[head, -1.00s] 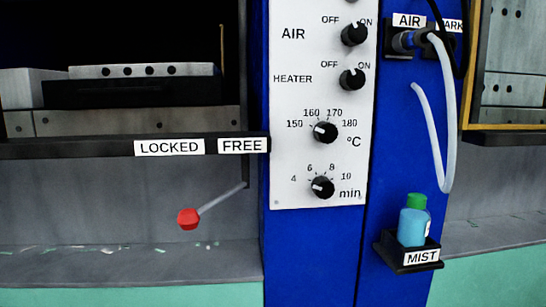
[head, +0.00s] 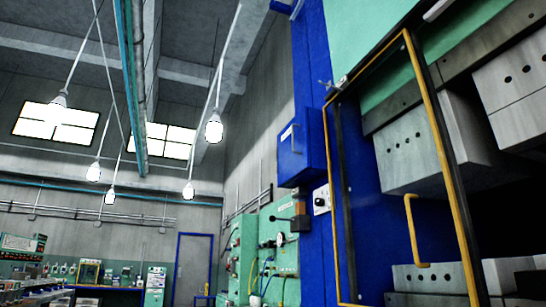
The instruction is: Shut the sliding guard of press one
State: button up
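A press fills the right side of the head view. Its sliding guard is a tall yellow frame (head: 438,150) with a yellow handle (head: 412,235). The guard stands across the left part of the press, and the opening to its right is uncovered. Grey upper mould blocks (head: 520,85) and lower blocks (head: 513,275) show there. No number is readable on this press, so I cannot tell whether it is press one. The guard's lower end is cut off by the picture. My gripper is not in view.
A blue box (head: 301,148) sticks out from the blue press column. Green cabinets (head: 243,265) stand beyond it, with a blue door frame (head: 193,265) at the back. A bench with equipment is at far left. Lamps hang overhead. The floor is out of view.

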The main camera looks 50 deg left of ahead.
aim_at(468, 268)
jog(key=u, duration=1.45)
